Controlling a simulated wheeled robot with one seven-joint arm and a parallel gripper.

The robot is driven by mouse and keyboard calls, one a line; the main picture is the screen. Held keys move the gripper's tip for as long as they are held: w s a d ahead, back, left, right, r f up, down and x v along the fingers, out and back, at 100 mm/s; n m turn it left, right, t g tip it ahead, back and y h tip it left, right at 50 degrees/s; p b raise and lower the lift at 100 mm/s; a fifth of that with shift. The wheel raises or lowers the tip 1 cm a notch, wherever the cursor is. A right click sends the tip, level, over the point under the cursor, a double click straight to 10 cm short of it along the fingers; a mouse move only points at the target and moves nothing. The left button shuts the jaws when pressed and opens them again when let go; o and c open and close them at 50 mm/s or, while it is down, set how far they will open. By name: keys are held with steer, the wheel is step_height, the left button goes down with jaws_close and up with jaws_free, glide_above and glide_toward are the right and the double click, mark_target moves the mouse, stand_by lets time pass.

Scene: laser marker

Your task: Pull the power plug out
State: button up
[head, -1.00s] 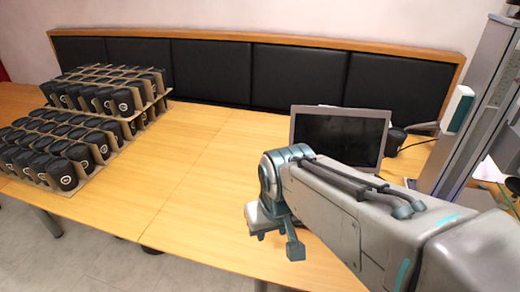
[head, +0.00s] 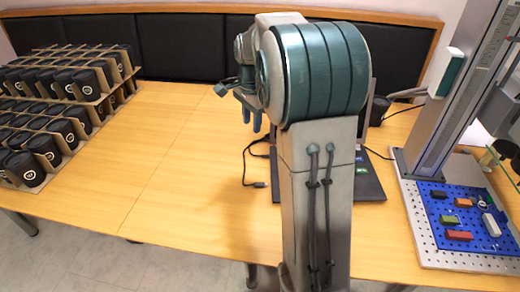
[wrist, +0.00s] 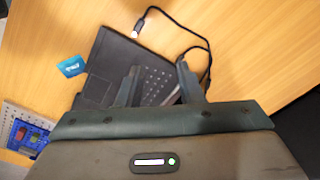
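A black cable ends in a small plug (head: 258,184) lying loose on the table, left of the laptop (head: 370,186). In the wrist view the plug (wrist: 138,27) is pale-tipped, and its cable loops right and back toward the laptop (wrist: 103,65). My gripper (head: 251,114) is above the table, apart from the plug. In the wrist view my gripper (wrist: 158,76) has its two fingers spread with nothing between them, over the laptop keyboard. My arm hides most of the laptop in the head view. The cable's other end cannot be made out.
Black cups in cardboard trays (head: 60,105) fill the table's left side. At the right stands a metal column (head: 440,110) on a base with a blue perforated plate (head: 470,225). A black cup (head: 379,110) stands behind the laptop. The middle of the table is clear.

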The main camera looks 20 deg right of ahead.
mark_target(264, 155)
steer(key=w+d+f+m+g+b, duration=0.1)
steer(key=w+d+f+m, duration=0.7)
steer(key=w+f, duration=0.1)
step_height(264, 155, down, 13)
steer(key=shift+d+f+b, duration=0.15)
steer(key=shift+f+b, duration=0.05)
steer(key=shift+b, duration=0.1)
jaws_close()
